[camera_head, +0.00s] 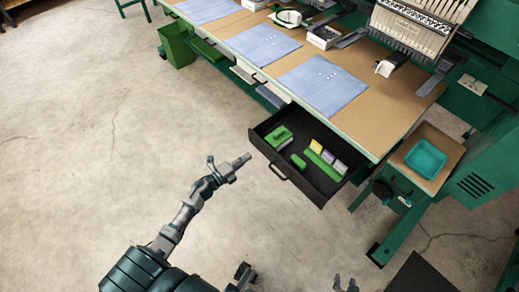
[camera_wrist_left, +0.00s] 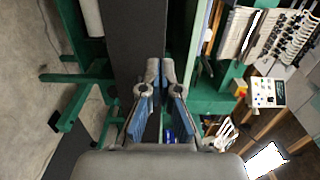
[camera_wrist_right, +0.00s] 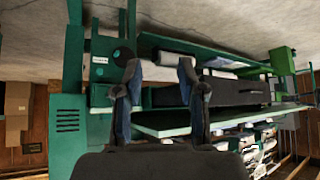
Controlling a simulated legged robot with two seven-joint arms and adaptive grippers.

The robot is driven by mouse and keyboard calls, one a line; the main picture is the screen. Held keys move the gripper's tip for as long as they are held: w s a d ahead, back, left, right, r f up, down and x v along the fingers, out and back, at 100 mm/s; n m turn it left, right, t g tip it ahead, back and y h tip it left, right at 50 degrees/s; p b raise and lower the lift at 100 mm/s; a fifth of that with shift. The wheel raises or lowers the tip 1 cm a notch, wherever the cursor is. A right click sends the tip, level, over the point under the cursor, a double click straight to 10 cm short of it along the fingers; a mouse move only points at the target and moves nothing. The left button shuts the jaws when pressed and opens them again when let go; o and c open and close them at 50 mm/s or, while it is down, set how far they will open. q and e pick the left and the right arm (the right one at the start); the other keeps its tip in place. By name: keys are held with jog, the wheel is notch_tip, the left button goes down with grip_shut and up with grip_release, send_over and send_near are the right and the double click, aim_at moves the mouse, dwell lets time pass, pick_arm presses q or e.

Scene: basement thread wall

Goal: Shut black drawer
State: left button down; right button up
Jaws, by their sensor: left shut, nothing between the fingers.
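The black drawer (camera_head: 322,186) is pulled out from under the long worktable in the head view. Its handle (camera_head: 279,172) is on the front facing me. Green blocks and small colored items lie inside. My left gripper (camera_head: 246,159) is shut and empty, just left of the drawer's front left corner, apart from it as far as I can tell. In the left wrist view, the left fingers (camera_wrist_left: 160,72) are close together before a dark panel, probably the drawer. My right gripper (camera_head: 346,285) is low at the bottom edge; the right wrist view shows its fingers (camera_wrist_right: 158,78) apart and empty.
The worktable (camera_head: 398,118) carries blue cloths (camera_head: 322,84) and an embroidery machine (camera_head: 410,28). A side stand with a teal tray (camera_head: 426,158) is right of the drawer. A green bin (camera_head: 177,45) stands far left. The concrete floor before the drawer is clear.

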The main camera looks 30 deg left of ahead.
aim_at(264, 145)
pick_arm(q)
jog(key=x, duration=0.5)
jog(key=shift+w+a+f+b, duration=0.15)
jog(key=shift+w+f+b, duration=0.1)
jog(key=shift+w+b, duration=0.15)
jog(key=shift+w+d+r, duration=0.2)
jog(key=shift+w+d, duration=0.4)
jog(key=shift+d, duration=0.05)
pick_arm(e)
jog(key=w+t, duration=0.1)
jog(key=w+a+r+t, duration=0.1)
jog(key=shift+w+r, duration=0.2)
jog(key=shift+w, duration=0.2)
pick_arm(q)
jog(key=shift+a, duration=0.15)
